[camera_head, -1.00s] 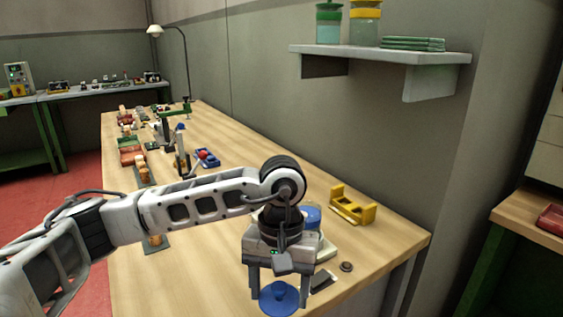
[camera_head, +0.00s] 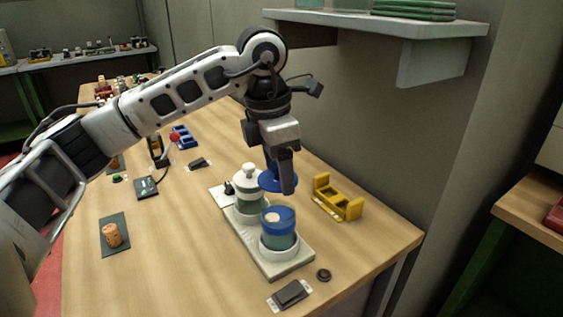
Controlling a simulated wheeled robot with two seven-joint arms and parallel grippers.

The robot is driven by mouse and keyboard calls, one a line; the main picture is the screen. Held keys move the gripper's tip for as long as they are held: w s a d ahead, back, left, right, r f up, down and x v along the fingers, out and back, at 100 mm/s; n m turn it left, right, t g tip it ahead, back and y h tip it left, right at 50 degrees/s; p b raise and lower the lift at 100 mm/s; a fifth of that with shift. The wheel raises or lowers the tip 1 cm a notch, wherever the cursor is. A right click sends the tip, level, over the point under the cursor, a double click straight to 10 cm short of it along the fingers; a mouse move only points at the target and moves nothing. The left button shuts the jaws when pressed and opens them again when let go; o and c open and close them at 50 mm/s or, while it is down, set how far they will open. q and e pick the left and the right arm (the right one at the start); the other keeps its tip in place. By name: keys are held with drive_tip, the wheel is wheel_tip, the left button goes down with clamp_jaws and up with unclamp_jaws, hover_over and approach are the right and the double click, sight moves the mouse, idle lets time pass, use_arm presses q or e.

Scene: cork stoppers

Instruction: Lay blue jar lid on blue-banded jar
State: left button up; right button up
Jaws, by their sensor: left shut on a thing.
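The blue jar lid (camera_head: 268,181) is in my left gripper (camera_head: 281,183), which is shut on it and holds it in the air. The blue-banded jar (camera_head: 279,238) stands upright on a pale tray (camera_head: 277,268), with something light and cork-like visible inside it. The lid is above and a little behind the jar in the picture, apart from it. The gripper fingers hide part of the lid. A second jar (camera_head: 249,184) with a white top stands on the same tray, just left of the lid. My right gripper is not in view.
A yellow holder (camera_head: 338,200) stands right of the jar. A black pad (camera_head: 291,293) and a small dark disc (camera_head: 323,275) lie in front. A cork (camera_head: 112,235) stands on a dark mat at left. A shelf (camera_head: 400,27) juts from the wall at upper right.

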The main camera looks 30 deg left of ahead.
use_arm(q)
drive_tip(key=shift+s+f+b, duration=0.1)
drive_tip(key=shift+f+b, duration=0.3)
drive_tip(key=shift+f, duration=0.3)
wheel_tip(320, 180, down, 3)
drive_tip(key=shift+f+b, duration=0.15)
drive_tip(key=shift+b, duration=1)
drive_tip(key=shift+f+b, duration=0.35)
drive_tip(key=shift+f, duration=0.15)
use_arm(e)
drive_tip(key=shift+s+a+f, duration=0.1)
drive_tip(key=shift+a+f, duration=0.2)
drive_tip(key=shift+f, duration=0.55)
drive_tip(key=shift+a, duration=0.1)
use_arm(q)
drive_tip(key=shift+f+b, duration=0.4)
drive_tip(key=shift+b, duration=0.1)
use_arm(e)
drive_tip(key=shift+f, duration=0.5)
